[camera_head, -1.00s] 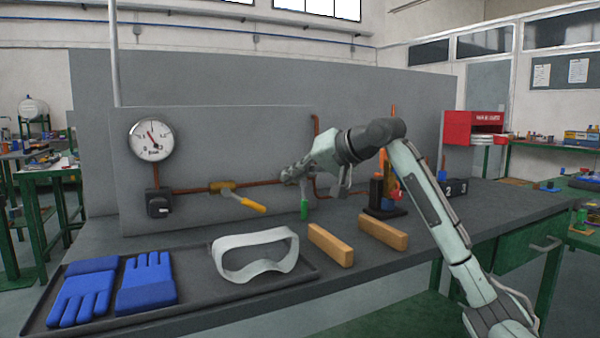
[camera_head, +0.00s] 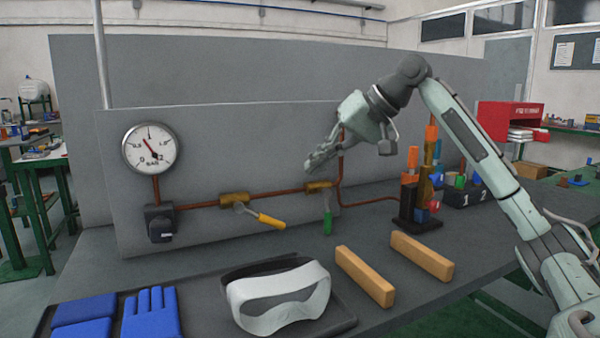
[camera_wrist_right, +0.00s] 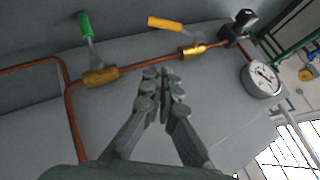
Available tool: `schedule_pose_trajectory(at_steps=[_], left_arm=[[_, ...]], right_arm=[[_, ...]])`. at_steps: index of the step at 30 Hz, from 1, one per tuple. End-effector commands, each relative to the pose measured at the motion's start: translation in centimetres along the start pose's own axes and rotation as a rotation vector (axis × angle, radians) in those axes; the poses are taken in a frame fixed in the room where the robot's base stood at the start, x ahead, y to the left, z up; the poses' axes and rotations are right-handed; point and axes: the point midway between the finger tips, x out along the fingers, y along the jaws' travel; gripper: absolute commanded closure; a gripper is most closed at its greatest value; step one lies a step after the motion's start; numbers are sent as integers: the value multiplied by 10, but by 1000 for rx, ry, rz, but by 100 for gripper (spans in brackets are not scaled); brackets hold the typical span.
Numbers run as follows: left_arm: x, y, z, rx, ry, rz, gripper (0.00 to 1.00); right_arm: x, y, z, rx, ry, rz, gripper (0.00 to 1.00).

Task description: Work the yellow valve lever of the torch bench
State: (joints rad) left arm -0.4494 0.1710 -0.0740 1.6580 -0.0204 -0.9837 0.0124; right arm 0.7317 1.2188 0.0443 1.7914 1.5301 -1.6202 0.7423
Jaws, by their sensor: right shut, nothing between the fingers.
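The yellow valve lever (camera_head: 271,221) sits on a brass valve (camera_head: 234,200) on the copper pipe along the grey back panel. It slants down to the right. In the right wrist view the yellow lever (camera_wrist_right: 165,23) also shows, beside its brass valve (camera_wrist_right: 193,51). A green lever (camera_head: 328,223) hangs straight down from a second brass valve (camera_head: 319,186) to the right. My right gripper (camera_head: 312,166) is shut and empty, above the green-lever valve and apart from both levers. It also shows in the right wrist view (camera_wrist_right: 165,75), with fingertips together. My left gripper is not in view.
A round gauge (camera_head: 150,148) and a dark box (camera_head: 160,222) are at the panel's left. White goggles (camera_head: 277,297), blue gloves (camera_head: 151,312) and wooden blocks (camera_head: 364,275) lie in front. A torch stand (camera_head: 418,217) is at the right.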

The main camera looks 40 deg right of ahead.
Motion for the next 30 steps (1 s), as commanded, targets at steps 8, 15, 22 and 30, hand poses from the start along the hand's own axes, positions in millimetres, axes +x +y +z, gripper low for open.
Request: schedule_pose_trajectory(at_steps=[8,15,22,30], left_arm=[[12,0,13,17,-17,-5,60],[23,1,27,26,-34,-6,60],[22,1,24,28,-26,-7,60],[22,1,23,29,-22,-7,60]], right_arm=[[59,-1,1,1,-5,-2,100],[100,0,13,-1,-3,1,100],[114,0,27,0,0,-1,100],[116,0,28,0,2,-1,100]])
